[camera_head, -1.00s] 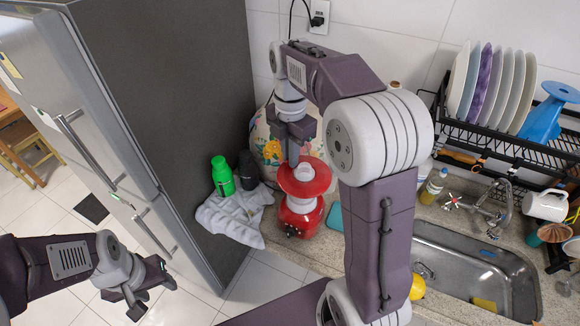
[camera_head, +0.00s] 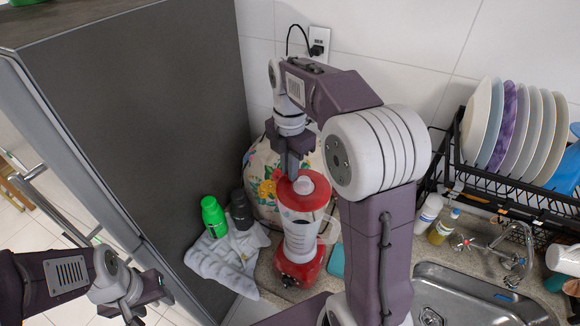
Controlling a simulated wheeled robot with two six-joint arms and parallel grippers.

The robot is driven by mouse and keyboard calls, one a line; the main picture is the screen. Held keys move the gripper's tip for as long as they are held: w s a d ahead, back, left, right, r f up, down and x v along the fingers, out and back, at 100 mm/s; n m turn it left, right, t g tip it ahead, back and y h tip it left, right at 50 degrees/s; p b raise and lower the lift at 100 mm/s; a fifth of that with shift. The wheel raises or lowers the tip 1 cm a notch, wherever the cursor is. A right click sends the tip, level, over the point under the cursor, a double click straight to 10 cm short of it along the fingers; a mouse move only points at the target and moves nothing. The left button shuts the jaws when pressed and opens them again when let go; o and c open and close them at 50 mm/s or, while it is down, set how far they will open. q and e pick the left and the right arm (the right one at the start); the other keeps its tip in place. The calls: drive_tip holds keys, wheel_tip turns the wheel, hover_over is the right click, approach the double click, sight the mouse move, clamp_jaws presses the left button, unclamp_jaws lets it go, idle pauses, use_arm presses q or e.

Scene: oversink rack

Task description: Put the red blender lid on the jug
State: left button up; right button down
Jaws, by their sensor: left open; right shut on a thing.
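The red blender lid (camera_head: 316,199) is a round red disc with a pale centre, at the mouth of the blender jug (camera_head: 299,238). The jug is clear and pale and stands upright on its red base (camera_head: 298,268). My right gripper (camera_head: 293,172) reaches down from above and is shut on the lid at its top. The lid covers the jug's rim from this view, so I cannot tell whether it is seated or slightly above. My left gripper (camera_head: 150,306) is open and empty, low at the left, away from the blender.
A green bottle (camera_head: 213,215) and a black bottle (camera_head: 241,210) stand on a grey cloth (camera_head: 222,262) left of the blender. A floral bag (camera_head: 262,165) is behind it. The fridge (camera_head: 140,120) is left; the sink (camera_head: 465,295) and dish rack (camera_head: 510,195) are right.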

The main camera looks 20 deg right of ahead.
drive_tip(key=f, duration=0.1)
drive_tip(key=w+f+b, duration=0.1)
drive_tip(key=f+b, duration=0.1)
drive_tip(key=shift+w+d, duration=0.15)
drive_tip(key=shift+d, duration=0.2)
drive_tip(key=shift+f+b, duration=0.3)
drive_tip(key=shift+f, duration=0.05)
drive_tip(key=shift+s+a+f, duration=0.2)
drive_tip(key=shift+s, duration=0.1)
drive_tip(key=shift+s+a, duration=0.1)
drive_tip(key=shift+s, duration=0.05)
use_arm(q)
drive_tip(key=f, duration=0.1)
drive_tip(key=w+f, duration=0.1)
drive_tip(key=shift+d+f, duration=0.2)
drive_tip(key=shift+f, duration=0.15)
use_arm(e)
drive_tip(key=shift+w+d+f, duration=0.1)
drive_tip(key=shift+w+d, duration=0.1)
drive_tip(key=shift+w, duration=0.05)
drive_tip(key=shift+s+a, duration=0.2)
drive_tip(key=shift+s, duration=0.1)
use_arm(q)
drive_tip(key=shift+s+a+r, duration=0.1)
drive_tip(key=shift+s+r, duration=0.05)
drive_tip(key=shift+s, duration=0.05)
drive_tip(key=shift+w, duration=0.1)
use_arm(e)
drive_tip(key=shift+w+d, duration=0.1)
drive_tip(key=shift+w, duration=0.05)
